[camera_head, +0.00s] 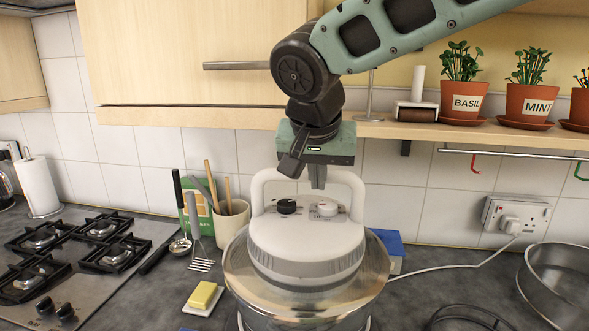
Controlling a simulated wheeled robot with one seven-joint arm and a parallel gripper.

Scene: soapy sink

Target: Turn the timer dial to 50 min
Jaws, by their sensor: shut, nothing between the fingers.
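A white round appliance (306,243) with an upright white handle frame stands in the middle of the counter. On its top are a black dial (286,206) at left and a white dial (326,208) at right. The markings are too small to read, so I cannot tell which dial is the timer or its setting. My gripper (318,184) points down, shut and empty, just above the white dial. I cannot tell whether its fingertips touch anything; a small gap seems to show.
A glass-like bowl rim (236,275) surrounds the appliance's lower part. A utensil pot (232,221), a butter dish (203,297) and a gas hob (80,255) are to the left. A blue box (389,242) sits close behind at right. A shelf (460,130) with potted herbs is above right.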

